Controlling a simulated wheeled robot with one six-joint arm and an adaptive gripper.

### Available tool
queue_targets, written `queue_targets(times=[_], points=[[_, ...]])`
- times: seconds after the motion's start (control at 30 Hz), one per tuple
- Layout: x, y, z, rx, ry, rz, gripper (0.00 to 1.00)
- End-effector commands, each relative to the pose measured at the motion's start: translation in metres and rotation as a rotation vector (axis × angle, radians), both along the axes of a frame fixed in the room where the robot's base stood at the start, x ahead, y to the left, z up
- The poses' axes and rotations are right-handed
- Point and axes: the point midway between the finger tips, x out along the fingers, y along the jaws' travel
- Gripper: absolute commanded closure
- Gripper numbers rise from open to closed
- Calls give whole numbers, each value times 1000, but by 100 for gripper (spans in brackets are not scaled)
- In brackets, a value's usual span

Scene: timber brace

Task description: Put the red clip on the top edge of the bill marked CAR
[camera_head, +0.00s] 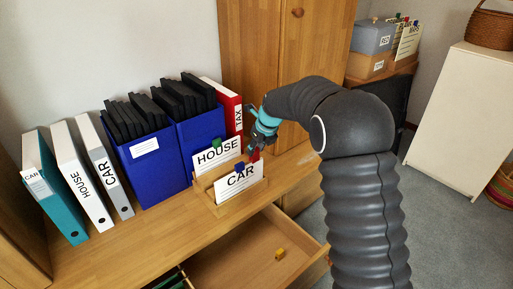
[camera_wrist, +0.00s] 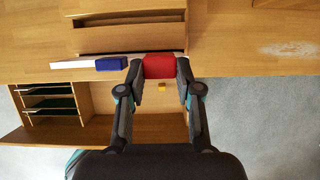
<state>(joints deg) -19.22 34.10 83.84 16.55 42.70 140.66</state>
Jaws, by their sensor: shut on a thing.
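The bill marked CAR (camera_head: 241,182) stands in the front of a wooden letter holder (camera_head: 204,199). A blue clip (camera_head: 239,167) sits on its top edge; this clip also shows in the wrist view (camera_wrist: 110,64). My gripper (camera_head: 255,149) is at the bill's upper right corner, pointing down. It is shut on the red clip (camera_wrist: 159,67), held between the fingertips; the clip also shows in the head view (camera_head: 255,156). The red clip is to the right of the blue one, close to the bill's top edge. I cannot tell whether it touches the bill.
The HOUSE bill (camera_head: 216,154) with a green clip (camera_head: 216,144) stands behind. Binders, blue file boxes (camera_head: 152,167) and a red TAX binder (camera_head: 237,99) line the wall. An open drawer (camera_head: 235,262) below holds a yellow object (camera_head: 280,254). A wooden cabinet (camera_head: 295,45) stands behind.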

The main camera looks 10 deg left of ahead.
Motion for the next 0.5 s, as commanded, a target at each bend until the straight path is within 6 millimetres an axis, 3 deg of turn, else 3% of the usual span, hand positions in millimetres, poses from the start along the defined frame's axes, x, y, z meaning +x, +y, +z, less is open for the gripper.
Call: queue_targets(times=[0.5], points=[[0, 0, -9, 0, 0, 0, 100]])
